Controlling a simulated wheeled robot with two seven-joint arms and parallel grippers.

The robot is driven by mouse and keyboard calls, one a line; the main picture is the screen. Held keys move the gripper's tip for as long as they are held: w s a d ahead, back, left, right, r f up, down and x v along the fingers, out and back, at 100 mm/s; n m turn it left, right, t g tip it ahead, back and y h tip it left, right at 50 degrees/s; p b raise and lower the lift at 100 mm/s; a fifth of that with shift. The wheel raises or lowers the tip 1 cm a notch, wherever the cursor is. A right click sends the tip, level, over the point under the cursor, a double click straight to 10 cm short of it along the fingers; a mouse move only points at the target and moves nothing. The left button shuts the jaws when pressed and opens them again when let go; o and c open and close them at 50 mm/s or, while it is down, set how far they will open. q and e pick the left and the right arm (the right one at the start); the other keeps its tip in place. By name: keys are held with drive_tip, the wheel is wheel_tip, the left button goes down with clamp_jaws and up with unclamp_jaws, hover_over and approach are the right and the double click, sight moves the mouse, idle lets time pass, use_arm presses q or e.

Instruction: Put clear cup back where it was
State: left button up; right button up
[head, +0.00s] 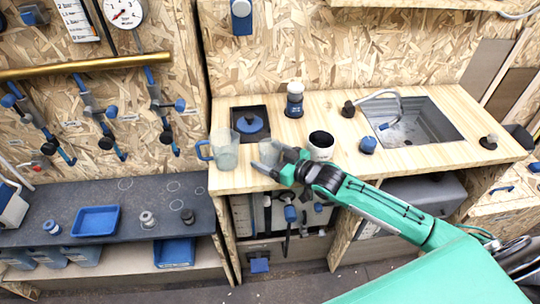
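A clear cup (269,147) shows at the front of the wooden counter, right beside the fingers of my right gripper (264,160). It is small and see-through, and the fingers hide part of it. My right gripper reaches in from the right, with its fingers pointing left over the counter's front edge. I cannot tell whether the fingers touch the cup or how far apart they are. My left gripper is not in view.
A clear jug (223,150) with a blue handle stands left of the cup. A white mug (320,146) with dark contents stands right. Behind are a black burner (250,123) and a bottle (294,100). A sink (425,125) is at right. A grey shelf (105,215) is lower left.

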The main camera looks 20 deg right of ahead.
drive_tip(key=shift+s+r, duration=0.1)
drive_tip(key=shift+r, duration=0.1)
drive_tip(key=shift+s+d, duration=0.25)
drive_tip(key=b+v, duration=0.1)
drive_tip(key=v, duration=0.9)
drive_tip(key=shift+s, duration=0.15)
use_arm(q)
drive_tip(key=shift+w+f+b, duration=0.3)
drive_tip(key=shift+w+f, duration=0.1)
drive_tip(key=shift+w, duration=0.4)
use_arm(e)
drive_tip(key=shift+s+d+r, duration=0.15)
drive_tip(key=shift+s+d, duration=0.1)
drive_tip(key=shift+s, duration=0.1)
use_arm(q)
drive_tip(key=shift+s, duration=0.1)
